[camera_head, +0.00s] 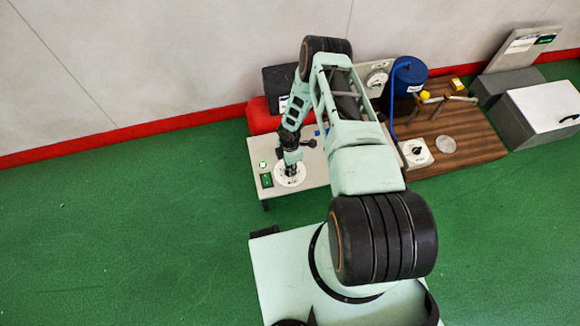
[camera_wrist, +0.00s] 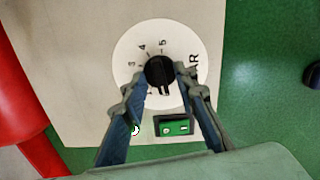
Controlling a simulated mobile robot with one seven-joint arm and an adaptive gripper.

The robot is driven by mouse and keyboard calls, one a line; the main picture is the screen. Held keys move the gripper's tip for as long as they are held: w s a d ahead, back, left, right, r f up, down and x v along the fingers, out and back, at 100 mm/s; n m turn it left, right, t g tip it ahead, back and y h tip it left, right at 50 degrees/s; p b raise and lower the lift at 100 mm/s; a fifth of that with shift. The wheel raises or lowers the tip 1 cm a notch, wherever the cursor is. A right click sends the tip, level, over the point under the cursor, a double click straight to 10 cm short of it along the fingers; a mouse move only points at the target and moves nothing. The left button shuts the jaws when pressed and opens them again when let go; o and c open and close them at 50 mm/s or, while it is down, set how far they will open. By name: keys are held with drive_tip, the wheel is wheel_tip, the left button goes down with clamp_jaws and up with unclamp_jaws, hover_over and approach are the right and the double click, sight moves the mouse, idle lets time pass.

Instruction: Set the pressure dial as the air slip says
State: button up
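The pressure dial (camera_wrist: 128,48) is a white round face with black numbers, part of the word BAR and a black knob (camera_wrist: 160,70) at its centre. In the head view the dial (camera_head: 290,181) lies on a pale panel (camera_head: 320,175). My gripper (camera_wrist: 162,76) is above the dial, its two fingertips on either side of the knob; I cannot tell whether they touch it. The gripper also shows in the head view (camera_head: 291,167). The fingers cover part of the lower numbers. I cannot identify or read the air slip.
A green switch (camera_wrist: 175,126) is next to the dial. A round gauge (camera_head: 377,79) stands behind my arm. A red object (camera_head: 260,117) lies behind the panel.

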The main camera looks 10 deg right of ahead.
drive_tip(key=shift+c, duration=0.7)
clamp_jaws()
